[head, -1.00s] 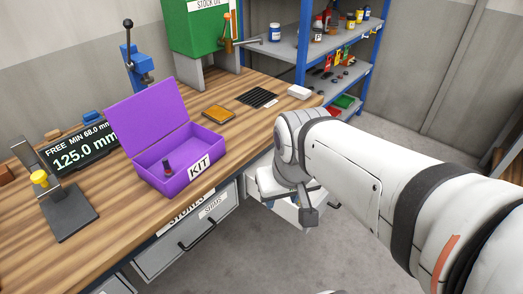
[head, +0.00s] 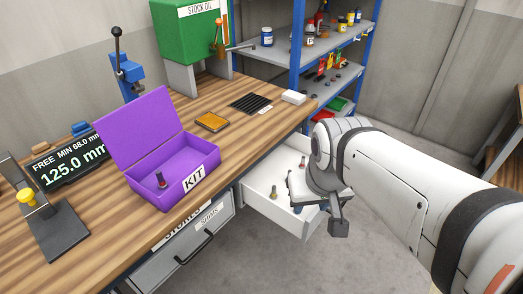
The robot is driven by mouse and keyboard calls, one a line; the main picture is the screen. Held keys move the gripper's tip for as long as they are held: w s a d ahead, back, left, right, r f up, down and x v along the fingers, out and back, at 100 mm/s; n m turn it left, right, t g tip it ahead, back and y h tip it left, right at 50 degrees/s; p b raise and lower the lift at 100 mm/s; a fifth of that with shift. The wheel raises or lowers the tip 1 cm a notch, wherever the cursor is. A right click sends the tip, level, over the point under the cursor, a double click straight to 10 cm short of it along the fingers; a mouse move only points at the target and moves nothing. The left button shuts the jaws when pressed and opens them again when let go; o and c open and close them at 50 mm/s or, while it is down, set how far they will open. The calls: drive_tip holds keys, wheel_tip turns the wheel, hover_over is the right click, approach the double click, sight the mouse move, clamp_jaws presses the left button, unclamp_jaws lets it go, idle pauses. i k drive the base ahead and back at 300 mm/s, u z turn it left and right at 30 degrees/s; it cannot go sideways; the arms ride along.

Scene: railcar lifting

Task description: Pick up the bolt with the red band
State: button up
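An open white drawer (head: 262,205) sticks out under the bench. In it stands a small bolt (head: 274,192) with a yellowish-brown look. Farther back in the drawer a second small bolt (head: 302,162) shows a reddish tint; it is too small to make out a band surely. Another dark bolt with some red (head: 161,181) stands inside the purple kit box (head: 193,178). My gripper (head: 338,228) is over the drawer's right front, seen partly behind my wrist. Its fingers are not clear enough to tell open from shut. My arm hides the drawer's right part.
The bench (head: 100,235) carries a display (head: 70,168), a gauge stand (head: 40,220), an orange tray (head: 212,122) and a black ribbed mat (head: 250,103). Blue-framed shelves (head: 320,50) stand behind. A shut drawer (head: 190,250) lies left of the open one. Grey floor is clear in front.

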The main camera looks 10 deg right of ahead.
sight(302, 166)
drive_tip(key=i, duration=0.95)
drive_tip(key=z, duration=0.45)
drive_tip(key=k, duration=0.55)
drive_tip(key=z, duration=0.05)
drive_tip(key=i, duration=0.45)
drive_tip(key=u, duration=1.05)
drive_tip(key=k, duration=0.35)
drive_tip(key=u, duration=0.2)
